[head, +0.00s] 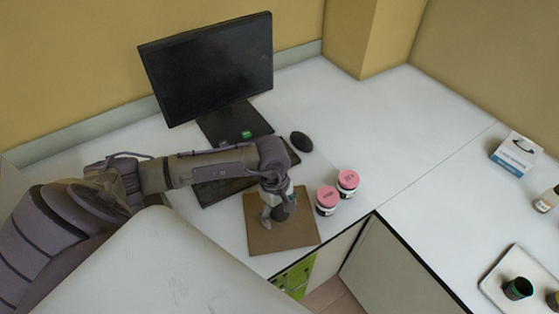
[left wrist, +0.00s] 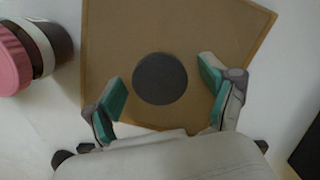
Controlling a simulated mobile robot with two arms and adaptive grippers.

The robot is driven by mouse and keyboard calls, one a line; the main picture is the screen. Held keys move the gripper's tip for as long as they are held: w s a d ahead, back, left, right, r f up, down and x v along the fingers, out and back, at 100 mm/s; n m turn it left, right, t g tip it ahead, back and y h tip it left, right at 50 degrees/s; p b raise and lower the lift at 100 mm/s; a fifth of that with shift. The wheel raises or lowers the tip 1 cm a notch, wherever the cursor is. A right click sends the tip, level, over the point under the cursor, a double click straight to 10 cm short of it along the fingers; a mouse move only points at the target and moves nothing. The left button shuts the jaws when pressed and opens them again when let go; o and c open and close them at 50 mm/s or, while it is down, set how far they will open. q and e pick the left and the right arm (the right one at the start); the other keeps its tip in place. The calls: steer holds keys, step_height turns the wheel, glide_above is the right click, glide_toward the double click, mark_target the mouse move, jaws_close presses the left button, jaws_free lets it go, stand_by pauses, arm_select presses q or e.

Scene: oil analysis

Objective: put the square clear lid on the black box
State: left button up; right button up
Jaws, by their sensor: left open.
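A round dark disc-like thing (left wrist: 160,79) lies on a brown square board (left wrist: 118,42) in the left wrist view. The board (head: 262,240) also shows in the head view on the white desk. My left gripper (head: 277,208) points down over the board. In the left wrist view its green-padded fingers (left wrist: 162,92) are open, one on each side of the dark disc, with gaps between. Nothing is held. I cannot make out a square clear lid or a clearly square black box. My right gripper is not in view.
Two pink-lidded jars (head: 327,200) (head: 347,183) stand just right of the board. A monitor (head: 210,65), a keyboard (head: 222,190) and a mouse (head: 301,141) are behind. A white tray (head: 492,284) with dark cups and a small carton (head: 516,153) are far right.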

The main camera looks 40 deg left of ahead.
mark_target(280, 212)
arm_select(q)
steer(key=shift+f, duration=0.15)
steer(key=shift+c, duration=0.3)
jaws_close()
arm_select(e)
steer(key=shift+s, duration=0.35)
arm_select(q)
steer(key=shift+w, duration=0.1)
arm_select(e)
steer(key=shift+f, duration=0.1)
arm_select(q)
steer(key=shift+r, duration=0.45)
step_height(280, 212, up, 9)
steer(key=b, duration=0.3)
steer(key=shift+r, duration=0.1)
steer(key=s+d+r+m+b, duration=0.1)
steer(key=d+r+m, duration=0.1)
steer(key=m, duration=0.6)
steer(key=s+d+r+m+g+y+b, duration=0.1)
steer(key=s+d+r+m, duration=0.1)
steer(key=d+m, duration=0.2)
steer(key=m, duration=0.3)
steer(key=shift+m+b, duration=0.35)
steer(key=shift+m, duration=0.05)
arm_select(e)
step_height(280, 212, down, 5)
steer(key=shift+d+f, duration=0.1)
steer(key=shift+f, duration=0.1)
